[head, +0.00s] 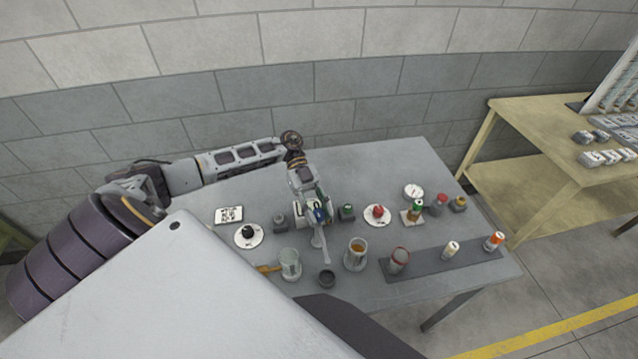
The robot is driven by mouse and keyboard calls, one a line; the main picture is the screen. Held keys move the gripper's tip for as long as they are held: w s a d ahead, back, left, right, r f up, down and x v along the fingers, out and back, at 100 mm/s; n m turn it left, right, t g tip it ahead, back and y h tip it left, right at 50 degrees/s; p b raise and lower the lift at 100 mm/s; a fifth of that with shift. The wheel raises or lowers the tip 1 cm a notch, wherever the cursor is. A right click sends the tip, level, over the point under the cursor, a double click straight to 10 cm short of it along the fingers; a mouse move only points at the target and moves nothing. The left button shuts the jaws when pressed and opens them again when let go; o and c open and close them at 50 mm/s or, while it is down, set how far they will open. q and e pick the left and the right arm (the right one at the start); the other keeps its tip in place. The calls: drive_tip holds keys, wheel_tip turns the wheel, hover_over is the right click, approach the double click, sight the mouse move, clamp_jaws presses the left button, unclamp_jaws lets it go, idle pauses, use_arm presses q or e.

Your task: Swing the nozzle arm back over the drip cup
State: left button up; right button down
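The nozzle arm (323,248) is a slim pale bar that points toward the front of the table from under a blue part (320,214). A small dark cup (327,279), which looks like the drip cup, stands near the front edge, just beyond the bar's near end. I cannot tell whether the bar's tip is over it. My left gripper (316,212) reaches down from the back at the blue part. Its fingers are too small and partly hidden to tell whether they touch or hold it. My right gripper is not in view.
White discs with a black knob (248,235) and a red knob (377,215) lie farther out. A dark mat (425,267) holds several small containers at the right.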

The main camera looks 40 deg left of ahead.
use_arm(q)
drive_tip(key=o, duration=0.3)
drive_tip(key=v, duration=1.2)
idle(0.4)
drive_tip(key=shift+a+f, duration=0.1)
idle(0.6)
